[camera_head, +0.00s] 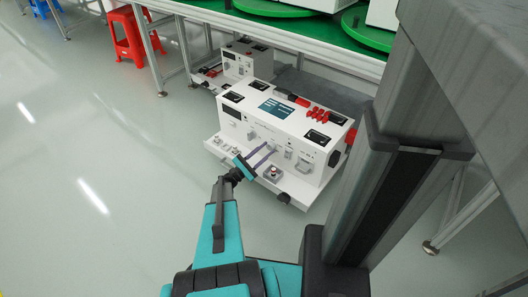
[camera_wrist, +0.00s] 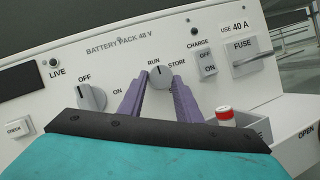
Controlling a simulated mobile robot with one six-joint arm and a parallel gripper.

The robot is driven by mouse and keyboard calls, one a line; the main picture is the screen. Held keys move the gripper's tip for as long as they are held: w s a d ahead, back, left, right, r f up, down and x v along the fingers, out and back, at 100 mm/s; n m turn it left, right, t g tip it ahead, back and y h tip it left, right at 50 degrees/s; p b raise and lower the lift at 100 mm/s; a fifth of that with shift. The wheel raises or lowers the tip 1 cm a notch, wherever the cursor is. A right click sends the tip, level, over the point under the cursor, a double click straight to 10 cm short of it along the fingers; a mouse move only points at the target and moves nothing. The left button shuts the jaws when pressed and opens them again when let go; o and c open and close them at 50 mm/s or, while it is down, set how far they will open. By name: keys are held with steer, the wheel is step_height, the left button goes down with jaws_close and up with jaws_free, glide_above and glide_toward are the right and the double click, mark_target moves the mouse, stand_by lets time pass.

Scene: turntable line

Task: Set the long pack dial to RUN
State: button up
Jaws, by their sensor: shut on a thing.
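The long pack (camera_head: 248,112) is a white box on a low ledge, marked BATTERY PACK 48 V in the wrist view (camera_wrist: 120,62). The round grey dial (camera_wrist: 160,78) sits on its front face, with RUN printed above it and STORE to the upper right. The purple fingers of my gripper (camera_wrist: 158,84) are shut on the dial, one on each side. In the head view my gripper (camera_head: 270,148) reaches the middle of the front face. The dial's pointer is too small to read surely, and its lower part is hidden.
A grey OFF/ON knob (camera_wrist: 91,97) is left of the dial. A CHARGE switch (camera_wrist: 207,66), a FUSE panel (camera_wrist: 243,56) and a red-capped part (camera_wrist: 225,116) are to the right. A smaller white unit (camera_head: 246,62) stands behind, under the green table.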

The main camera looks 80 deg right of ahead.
steer(key=shift+w+d+r, duration=0.1)
steer(key=shift+w+r, duration=0.05)
steer(key=shift+w, duration=0.05)
steer(key=o, duration=1)
steer(key=shift+o, duration=0.2)
steer(key=shift+s, duration=0.1)
steer(key=shift+a, duration=0.2)
steer(key=p+v, duration=0.3)
steer(key=v, duration=1)
steer(key=shift+w+f, duration=0.25)
steer(key=shift+f, duration=0.1)
steer(key=shift+a, duration=0.15)
steer(key=shift+w+r, duration=0.1)
